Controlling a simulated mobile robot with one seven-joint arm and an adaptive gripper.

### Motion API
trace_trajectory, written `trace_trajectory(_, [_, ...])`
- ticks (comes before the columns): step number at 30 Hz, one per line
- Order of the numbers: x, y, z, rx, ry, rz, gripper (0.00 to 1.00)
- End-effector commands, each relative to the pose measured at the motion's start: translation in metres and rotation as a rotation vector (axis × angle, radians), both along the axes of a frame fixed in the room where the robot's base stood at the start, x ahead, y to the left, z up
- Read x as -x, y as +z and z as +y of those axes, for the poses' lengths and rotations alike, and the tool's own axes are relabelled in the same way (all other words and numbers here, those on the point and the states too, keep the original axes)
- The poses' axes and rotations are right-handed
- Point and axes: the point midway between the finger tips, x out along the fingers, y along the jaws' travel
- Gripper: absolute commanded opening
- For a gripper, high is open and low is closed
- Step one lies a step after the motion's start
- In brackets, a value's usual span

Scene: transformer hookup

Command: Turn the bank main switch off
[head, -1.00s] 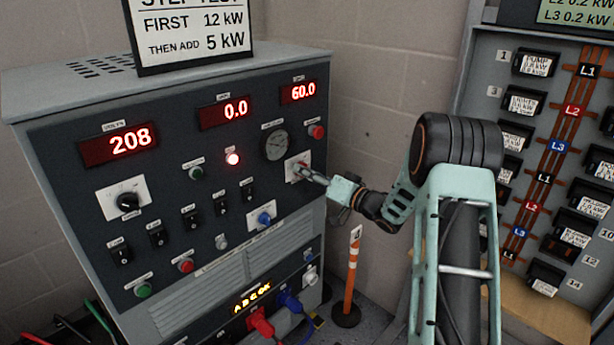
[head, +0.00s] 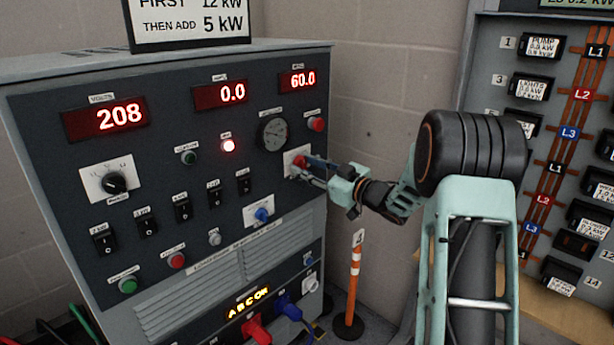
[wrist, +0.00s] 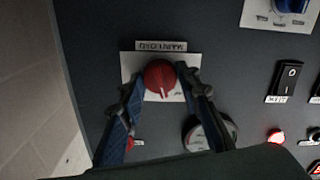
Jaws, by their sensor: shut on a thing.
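The bank main switch is a red rotary knob (wrist: 160,76) on a white plate. It shows upside down in the wrist view, with a pale pointer line on it. In the head view the knob (head: 298,166) is at the right side of the dark panel, below the round gauge, and my gripper partly covers it. My gripper (head: 304,172) reaches in from the right with its fingers at the knob. In the wrist view its two blue-and-black fingers (wrist: 160,84) lie on either side of the knob, shut on it.
The load bank panel (head: 60,180) shows 208, 0.0 and 60.0 on red displays. A red lamp (head: 228,146) is lit. A gauge (head: 273,134) and a red button (head: 316,124) sit close above the knob. An orange-white post (head: 354,285) stands on the floor. A breaker board (head: 487,130) is at right.

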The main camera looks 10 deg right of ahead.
Motion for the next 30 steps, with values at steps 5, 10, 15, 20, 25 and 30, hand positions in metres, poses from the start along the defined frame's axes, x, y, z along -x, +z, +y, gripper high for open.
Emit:
trace_trajectory(5, [-0.0001, -0.0047, -0.0001, 0.132, 0.0, -0.096, 0.06])
trace_trajectory(10, [-0.0001, -0.0038, -0.0005, 0.239, 0.0, -0.173, 0.06])
trace_trajectory(15, [-0.0001, -0.0032, -0.0001, 0.32, 0.001, -0.233, 0.06])
trace_trajectory(20, [-0.0002, -0.0019, -0.0001, 0.371, 0.001, -0.269, 0.06])
trace_trajectory(25, [-0.0003, -0.0011, -0.0004, 0.4, 0.0, -0.289, 0.06])
trace_trajectory(30, [-0.0003, -0.0006, -0.0006, 0.41, 0.0, -0.295, 0.06])
